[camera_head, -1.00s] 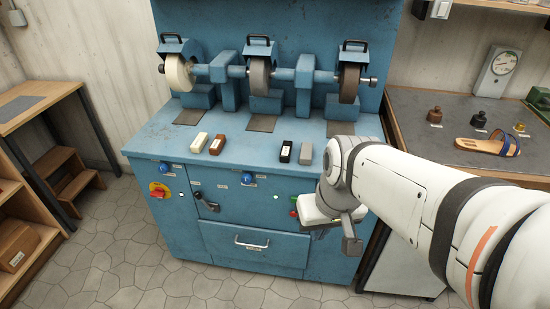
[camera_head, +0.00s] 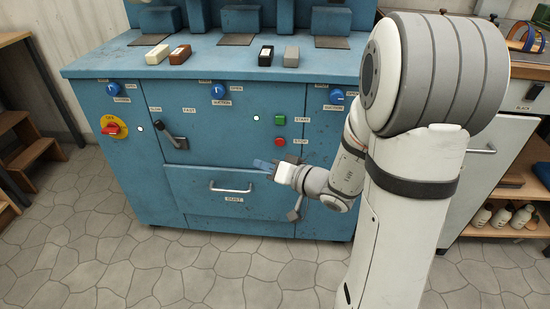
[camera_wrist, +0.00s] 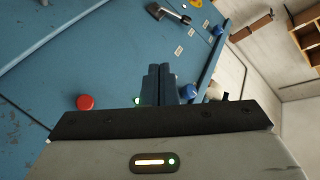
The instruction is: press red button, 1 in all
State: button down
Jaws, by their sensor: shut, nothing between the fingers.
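The red button (camera_head: 280,142) is on the blue machine's front panel, beside a small STOP label. It also shows in the wrist view (camera_wrist: 86,102), left of my fingers. The green button (camera_head: 280,120) is right above it, beside a START label; in the wrist view only a bit of green shows by the fingers. My gripper (camera_head: 262,165) is shut and empty, its blue fingers a little below and left of the red button in the head view. I cannot tell how far they are from the panel.
A drawer handle (camera_head: 231,188) sticks out below. Tiled floor (camera_head: 130,270) in front is clear.

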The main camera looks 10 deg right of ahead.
aim_at(280, 142)
jog(key=w+d+f+m+t+h+b, duration=0.1)
jog(key=w+d+f+t+h+b, duration=0.1)
jog(key=d+f+h, duration=0.1)
notch_tip(280, 142, down, 2)
jog(key=shift+w+d+f+t, duration=0.1)
jog(key=shift+w+d+t, duration=0.2)
jog(key=shift+d, duration=0.55)
jog(key=shift+w+d+p, duration=0.45)
jog(key=shift+w+p, duration=0.1)
jog(key=shift+w, duration=0.85)
jog(key=shift+w+d+p, duration=0.45)
jog(key=shift+w+p, duration=0.05)
jog(key=shift+w, duration=0.9)
jog(key=shift+w+d+p, duration=0.45)
jog(key=shift+w+p, duration=0.1)
jog(key=shift+w, duration=0.85)
jog(key=shift+w+d+b, duration=0.1)
jog(key=shift+w+b, duration=0.15)
jog(key=shift+b, duration=0.4)
